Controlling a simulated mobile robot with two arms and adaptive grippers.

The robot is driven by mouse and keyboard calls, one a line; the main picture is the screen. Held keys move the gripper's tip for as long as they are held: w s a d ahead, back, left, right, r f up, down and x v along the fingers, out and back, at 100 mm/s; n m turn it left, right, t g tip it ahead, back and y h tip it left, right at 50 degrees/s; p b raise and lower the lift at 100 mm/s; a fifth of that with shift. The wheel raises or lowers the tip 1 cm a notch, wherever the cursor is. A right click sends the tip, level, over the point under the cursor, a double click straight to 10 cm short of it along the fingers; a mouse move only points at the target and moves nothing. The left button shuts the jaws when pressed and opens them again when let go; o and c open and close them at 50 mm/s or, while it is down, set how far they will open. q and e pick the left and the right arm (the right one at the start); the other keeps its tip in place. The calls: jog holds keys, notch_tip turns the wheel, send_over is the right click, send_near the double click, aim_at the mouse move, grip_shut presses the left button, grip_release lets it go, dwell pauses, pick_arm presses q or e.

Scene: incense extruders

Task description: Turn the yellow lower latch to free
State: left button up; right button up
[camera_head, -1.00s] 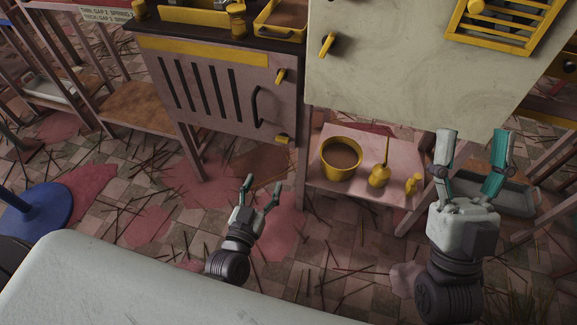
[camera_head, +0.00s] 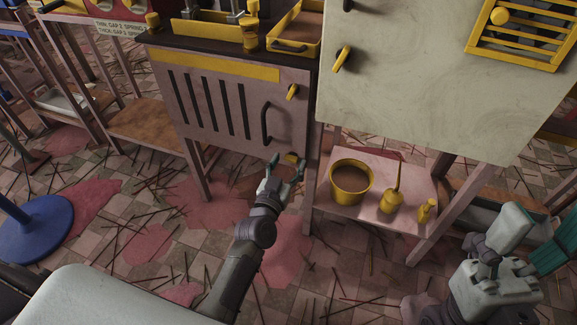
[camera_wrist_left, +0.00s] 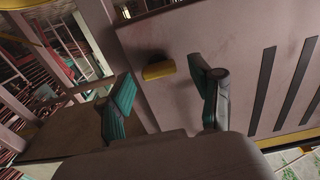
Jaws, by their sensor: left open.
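The yellow lower latch (camera_head: 291,158) sits at the bottom right corner of the pinkish cabinet door (camera_head: 235,110). In the left wrist view the latch (camera_wrist_left: 158,70) shows as a short yellow bar lying between and beyond my fingertips. My left gripper (camera_head: 286,163) is open at the latch, with a finger to each side of it. In the left wrist view the open fingers (camera_wrist_left: 162,72) have a gap around the latch; I cannot tell if either touches it. My right gripper (camera_head: 538,228) is open and empty at the lower right, partly cut off by the frame edge.
A yellow upper latch (camera_head: 292,92) and a dark handle (camera_head: 266,124) are on the same door. To the right, a low shelf (camera_head: 350,212) holds a yellow bucket (camera_head: 351,194) and yellow bottles. A pale cabinet (camera_head: 430,90) stands above it. Sticks litter the floor.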

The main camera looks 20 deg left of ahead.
pick_arm(q)
jog(key=shift+w, duration=0.15)
jog(key=shift+c, duration=0.3)
jog(key=c, duration=1.1)
